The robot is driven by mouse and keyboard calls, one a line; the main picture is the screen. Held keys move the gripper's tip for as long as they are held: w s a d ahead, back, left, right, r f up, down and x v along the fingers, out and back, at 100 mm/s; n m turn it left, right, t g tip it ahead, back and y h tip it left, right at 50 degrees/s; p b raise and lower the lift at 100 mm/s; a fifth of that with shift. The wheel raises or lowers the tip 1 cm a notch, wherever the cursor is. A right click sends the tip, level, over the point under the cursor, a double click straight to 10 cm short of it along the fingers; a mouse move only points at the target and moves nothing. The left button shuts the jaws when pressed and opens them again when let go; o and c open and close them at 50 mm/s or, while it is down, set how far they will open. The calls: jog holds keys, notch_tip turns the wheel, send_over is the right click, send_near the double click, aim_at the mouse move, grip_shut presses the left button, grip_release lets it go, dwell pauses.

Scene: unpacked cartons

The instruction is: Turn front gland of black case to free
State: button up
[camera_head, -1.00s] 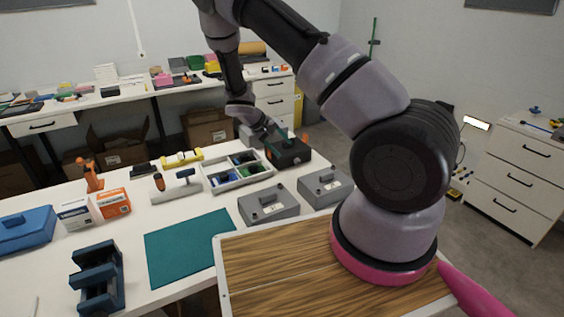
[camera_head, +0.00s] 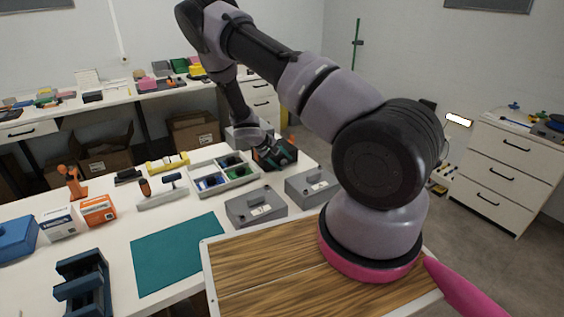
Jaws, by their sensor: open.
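The black case (camera_head: 262,158) stands near the back right of the white table, beyond the two grey cases. My arm reaches over to it from the upper left. My gripper (camera_head: 282,154) is open at the case and overlaps most of it in this view. The front gland is too small and too covered for me to tell its position, or whether the fingers touch it.
A divided tray (camera_head: 220,187) with green, blue and black parts lies just left of the case. Two grey cases (camera_head: 257,208) (camera_head: 312,186) stand nearer. A teal mat (camera_head: 178,254) and a dark blue stand (camera_head: 83,283) are at the front left.

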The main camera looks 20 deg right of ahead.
grip_shut()
jog(key=shift+a+f+h, duration=0.1)
jog(key=shift+f+h, duration=0.05)
jog(key=shift+h, duration=0.65)
grip_release()
jog(key=shift+a, duration=0.1)
jog(key=v, duration=1)
jog(key=shift+s+a+r, duration=0.2)
jog(key=shift+s+r, duration=0.05)
jog(key=shift+r, duration=0.05)
